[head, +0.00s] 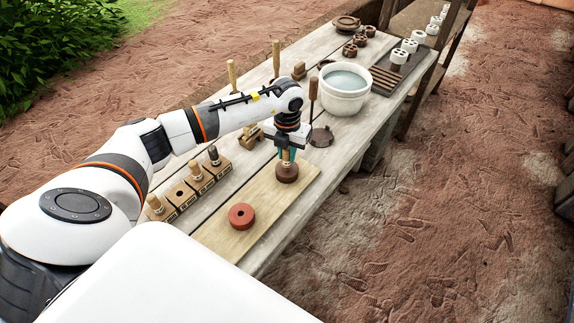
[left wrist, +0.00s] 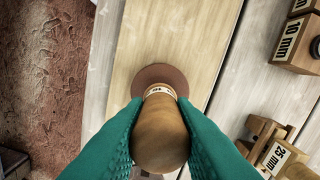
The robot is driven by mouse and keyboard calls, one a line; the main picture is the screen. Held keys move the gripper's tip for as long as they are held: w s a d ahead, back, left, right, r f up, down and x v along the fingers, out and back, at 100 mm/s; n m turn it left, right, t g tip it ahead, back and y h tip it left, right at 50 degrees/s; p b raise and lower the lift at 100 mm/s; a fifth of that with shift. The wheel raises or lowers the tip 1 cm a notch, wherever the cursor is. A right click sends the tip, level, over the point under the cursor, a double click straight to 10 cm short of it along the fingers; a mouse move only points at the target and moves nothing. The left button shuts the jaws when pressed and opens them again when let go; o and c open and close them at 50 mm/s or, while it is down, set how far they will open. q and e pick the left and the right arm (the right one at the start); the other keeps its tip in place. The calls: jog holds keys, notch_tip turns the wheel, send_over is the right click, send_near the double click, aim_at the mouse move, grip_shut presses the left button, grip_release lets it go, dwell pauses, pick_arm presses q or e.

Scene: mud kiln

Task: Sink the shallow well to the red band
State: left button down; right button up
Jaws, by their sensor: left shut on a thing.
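My left gripper (head: 287,153) has teal fingers shut on a round wooden tool (left wrist: 160,133) with a small white number label. The tool points down onto a dark brown clay disc (head: 287,173), which lies on the pale wooden board (head: 222,238). In the left wrist view the disc (left wrist: 152,74) shows around the tool's lower part. The tool's tip is hidden, so I cannot tell how deep it sits, and no red band shows. A reddish disc with a centre hole (head: 241,216) lies nearer on the board. My right gripper is not in view.
A row of wooden holder blocks (head: 180,194) stands left of the board; one shows an empty hole, the others hold tools. A white water bowl (head: 345,91), upright tools and a dark rack (head: 384,80) with pale pieces stand farther back. The board's near end is clear.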

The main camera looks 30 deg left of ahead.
pick_arm(q)
jog(key=shift+r+p, duration=2.35)
jog(key=shift+r, duration=1.2)
